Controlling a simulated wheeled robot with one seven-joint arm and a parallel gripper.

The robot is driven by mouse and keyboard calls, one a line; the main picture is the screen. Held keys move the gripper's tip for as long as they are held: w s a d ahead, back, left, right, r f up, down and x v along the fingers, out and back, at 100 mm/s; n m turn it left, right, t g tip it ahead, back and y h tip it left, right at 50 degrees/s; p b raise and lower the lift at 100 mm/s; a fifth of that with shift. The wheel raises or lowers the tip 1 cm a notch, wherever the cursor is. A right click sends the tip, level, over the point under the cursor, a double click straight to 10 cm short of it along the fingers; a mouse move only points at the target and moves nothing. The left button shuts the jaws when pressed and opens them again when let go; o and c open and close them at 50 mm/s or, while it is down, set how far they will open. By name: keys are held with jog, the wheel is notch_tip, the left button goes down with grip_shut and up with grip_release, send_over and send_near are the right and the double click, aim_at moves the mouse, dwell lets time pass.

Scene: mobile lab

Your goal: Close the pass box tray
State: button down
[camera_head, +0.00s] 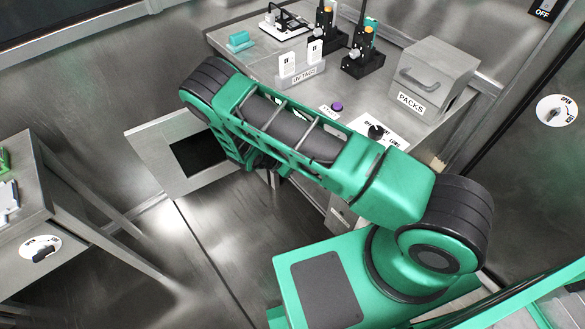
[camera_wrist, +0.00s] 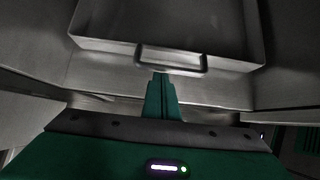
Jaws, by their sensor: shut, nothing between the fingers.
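The pass box tray (camera_wrist: 232,59) is a grey metal drawer at the top of the wrist view, with its open inside facing up. A bar handle (camera_wrist: 206,66) sits on its front wall. My gripper (camera_wrist: 161,77) points at the middle of the handle with its green fingers together and nothing between them. The fingertips are at or just short of the handle; I cannot tell if they touch.
A metal bench (camera_head: 245,60) carries radios (camera_head: 362,50), a tag holder (camera_head: 300,77), a purple button (camera_head: 336,107) and a packs box (camera_head: 430,75). Another table (camera_head: 25,205) stands at left. Open floor (camera_head: 225,235) lies between them.

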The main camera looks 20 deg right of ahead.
jog(key=a+f+v, duration=0.1)
jog(key=a+v, duration=0.1)
jog(key=v, duration=1)
jog(key=shift+s+a, duration=0.2)
jog(key=shift+s, duration=0.25)
